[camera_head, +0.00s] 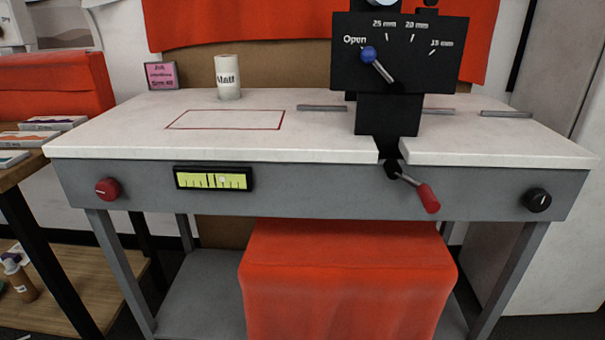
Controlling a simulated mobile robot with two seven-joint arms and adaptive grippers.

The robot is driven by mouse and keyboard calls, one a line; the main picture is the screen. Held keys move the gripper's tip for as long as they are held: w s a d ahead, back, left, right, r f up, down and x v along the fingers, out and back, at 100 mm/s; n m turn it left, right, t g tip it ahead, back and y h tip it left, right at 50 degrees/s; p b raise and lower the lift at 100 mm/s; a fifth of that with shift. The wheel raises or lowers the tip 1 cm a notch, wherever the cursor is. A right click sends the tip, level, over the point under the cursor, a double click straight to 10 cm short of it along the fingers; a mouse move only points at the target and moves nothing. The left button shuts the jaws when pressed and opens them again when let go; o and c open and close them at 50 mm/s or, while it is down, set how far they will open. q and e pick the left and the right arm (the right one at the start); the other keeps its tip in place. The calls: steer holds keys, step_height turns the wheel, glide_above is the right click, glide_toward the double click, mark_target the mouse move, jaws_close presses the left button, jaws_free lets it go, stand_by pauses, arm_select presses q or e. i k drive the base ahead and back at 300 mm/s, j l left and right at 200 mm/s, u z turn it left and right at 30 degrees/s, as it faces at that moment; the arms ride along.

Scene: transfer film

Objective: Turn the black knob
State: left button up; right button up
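The black knob (537,200) is a round dial with a small white mark, set in the grey front panel (300,200) of the table at the far right. Nothing touches it. Neither of my grippers shows in the head view.
A red knob (107,189) and a yellow gauge (213,179) are on the panel's left. A red-handled crank (429,198) sticks out left of the black knob. A red-covered stool (345,285) stands below.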

mark_target(537, 200)
steer(key=z, duration=1.35)
